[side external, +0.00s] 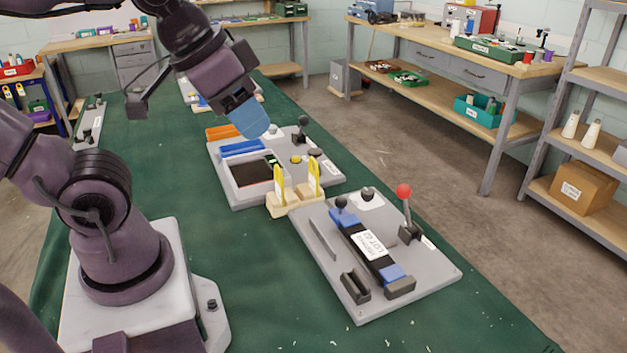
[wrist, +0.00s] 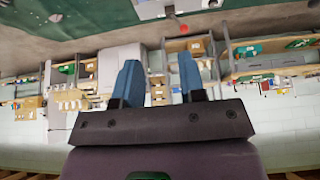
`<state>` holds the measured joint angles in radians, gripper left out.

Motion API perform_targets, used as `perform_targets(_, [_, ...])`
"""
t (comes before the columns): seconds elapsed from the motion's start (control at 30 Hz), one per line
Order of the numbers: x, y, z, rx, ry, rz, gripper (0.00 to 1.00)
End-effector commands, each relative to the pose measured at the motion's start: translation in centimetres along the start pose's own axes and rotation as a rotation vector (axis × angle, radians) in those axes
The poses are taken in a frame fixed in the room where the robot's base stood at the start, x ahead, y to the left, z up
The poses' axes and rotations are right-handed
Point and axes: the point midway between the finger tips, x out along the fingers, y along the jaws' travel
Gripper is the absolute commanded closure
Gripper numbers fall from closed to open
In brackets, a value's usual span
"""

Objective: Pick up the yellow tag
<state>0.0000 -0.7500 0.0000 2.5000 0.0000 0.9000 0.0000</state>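Two upright yellow tags with pale faces stand in a light wooden holder (side external: 296,202) in the side external view. One yellow tag (side external: 280,182) is on the left and another yellow tag (side external: 314,176) is on the right; I cannot tell which one the task means. My gripper (side external: 250,122) has blue fingers and hangs above the far grey board, higher than the tags and to their left in the picture. In the wrist view the two fingers of my gripper (wrist: 156,78) are spread apart with nothing between them. I cannot make out the tags in the wrist view.
The far grey board (side external: 222,185) carries a tray, blue and orange bars and a black knob. The near grey board (side external: 440,272) carries a strapped block with a white label and an upright red-ball lever (side external: 404,191). Green table surface (side external: 165,180) is clear left of the boards.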

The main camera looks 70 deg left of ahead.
Motion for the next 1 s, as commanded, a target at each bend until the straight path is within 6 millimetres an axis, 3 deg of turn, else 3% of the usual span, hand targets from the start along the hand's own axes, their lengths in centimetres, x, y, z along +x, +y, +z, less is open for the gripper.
perform_targets(0.23, [0.4,-0.3,0.1,-0.012,-0.02,-0.007,0.63])
perform_targets(0.47, [4.1,-2.4,-1.0,-0.067,-0.201,-0.049,0.63])
perform_targets(0.77, [11.6,-9.1,-5.3,0.216,-0.428,-0.102,0.63])
perform_targets(1.0, [19.4,-15.9,-7.3,0.691,-0.595,-0.054,0.63])
